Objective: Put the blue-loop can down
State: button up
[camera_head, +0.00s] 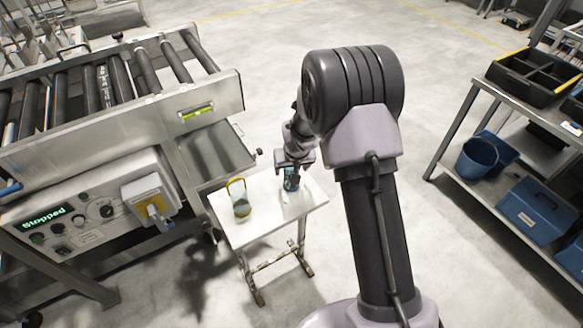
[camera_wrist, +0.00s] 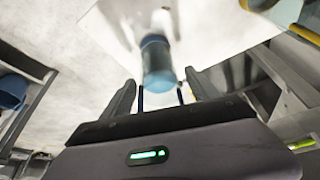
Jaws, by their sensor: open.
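The blue-loop can (camera_head: 291,181) stands on a small white table (camera_head: 265,215), close to the table's far right part. In the wrist view the blue can (camera_wrist: 157,62) shows between the two fingers, with thin blue loop sides near the palm. My gripper (camera_head: 293,167) is at the can's upper part. In the wrist view my gripper (camera_wrist: 158,88) is open, with a finger on each side and a gap to the can. Whether the loop touches the gripper cannot be told.
A can with a yellow loop (camera_head: 239,198) stands on the same table, to the left. The washer's control panel (camera_head: 85,220) and roller conveyor (camera_head: 110,85) are at the left. A shelf rack (camera_head: 500,195) with blue bins stands at the right. The floor between is clear.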

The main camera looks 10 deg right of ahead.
jog(key=s+r+m+p, duration=0.15)
jog(key=s+r, duration=0.25)
jog(key=r, duration=0.5)
jog(key=s+r+p, duration=0.2)
jog(key=s+r, duration=0.3)
jog(key=r, duration=0.3)
jog(key=s+r+p, duration=0.1)
jog(key=s+r, duration=0.3)
jog(key=r, duration=0.5)
jog(key=s+a+r+m+y, duration=0.1)
jog(key=s+a+r, duration=0.1)
jog(key=s, duration=0.8)
jog(key=s+a+r+m+t+y, duration=0.1)
jog(key=s+r, duration=0.4)
jog(key=s, duration=0.5)
jog(key=shift+s+a+r+m, duration=0.15)
jog(key=shift+s+a+m, duration=0.05)
jog(key=shift+a+m, duration=0.2)
